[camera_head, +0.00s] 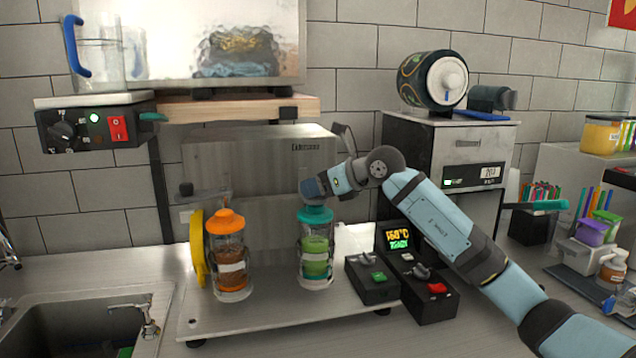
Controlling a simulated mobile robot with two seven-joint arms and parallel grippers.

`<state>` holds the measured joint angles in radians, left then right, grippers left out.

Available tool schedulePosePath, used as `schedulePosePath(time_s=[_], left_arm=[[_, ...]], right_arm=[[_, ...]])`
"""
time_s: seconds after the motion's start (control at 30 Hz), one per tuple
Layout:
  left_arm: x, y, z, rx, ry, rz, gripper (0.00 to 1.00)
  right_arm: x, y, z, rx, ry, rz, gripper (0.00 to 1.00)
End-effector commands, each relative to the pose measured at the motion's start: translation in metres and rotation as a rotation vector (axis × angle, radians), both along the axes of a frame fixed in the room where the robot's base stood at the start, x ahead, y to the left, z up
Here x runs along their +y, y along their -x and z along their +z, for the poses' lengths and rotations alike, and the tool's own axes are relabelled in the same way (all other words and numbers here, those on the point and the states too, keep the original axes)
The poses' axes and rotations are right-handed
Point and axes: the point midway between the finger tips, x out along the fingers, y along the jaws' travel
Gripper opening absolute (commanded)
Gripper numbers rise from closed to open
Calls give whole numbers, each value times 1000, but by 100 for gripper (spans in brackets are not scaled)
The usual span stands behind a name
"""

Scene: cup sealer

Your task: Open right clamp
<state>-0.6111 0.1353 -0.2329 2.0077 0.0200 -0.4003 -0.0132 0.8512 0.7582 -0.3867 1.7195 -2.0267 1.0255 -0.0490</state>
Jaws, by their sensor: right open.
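My right gripper (312,190) is at the right station of the sealer, just above the teal top of a clear cup (316,258) with green contents. The right clamp is not clearly distinguishable there; my gripper and wrist cover the area above the cup. The gripper is open, though its fingers are hard to make out, and I cannot tell whether it touches the teal top. At the left station stands a clear cup (230,262) with an orange top and orange contents, upright. A yellow curved part (197,250) is beside it. My left gripper is not in view.
A sink (85,325) is at the lower left. A shelf (235,107) hangs above the sealer. The tray's front (270,325) is clear.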

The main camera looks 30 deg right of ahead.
Motion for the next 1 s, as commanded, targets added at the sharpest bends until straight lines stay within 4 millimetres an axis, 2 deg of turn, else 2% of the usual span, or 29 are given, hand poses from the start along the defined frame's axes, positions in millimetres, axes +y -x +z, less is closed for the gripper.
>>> schedulePosePath(time_s=[0.23, 0.4, 0.5, 0.77, 1.0], left_arm=[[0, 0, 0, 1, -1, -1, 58], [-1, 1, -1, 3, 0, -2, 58], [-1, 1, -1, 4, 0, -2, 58], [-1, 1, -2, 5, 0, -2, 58], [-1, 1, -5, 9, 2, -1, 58]], right_arm=[[0, -1, -1, 0, 0, 0, 58], [0, 0, -1, 0, 0, 0, 19], [0, 0, -1, 0, 0, 0, 0], [-2, 0, -1, 1, 0, 20, 0], [-15, 0, -2, 2, -2, 127, 0]])
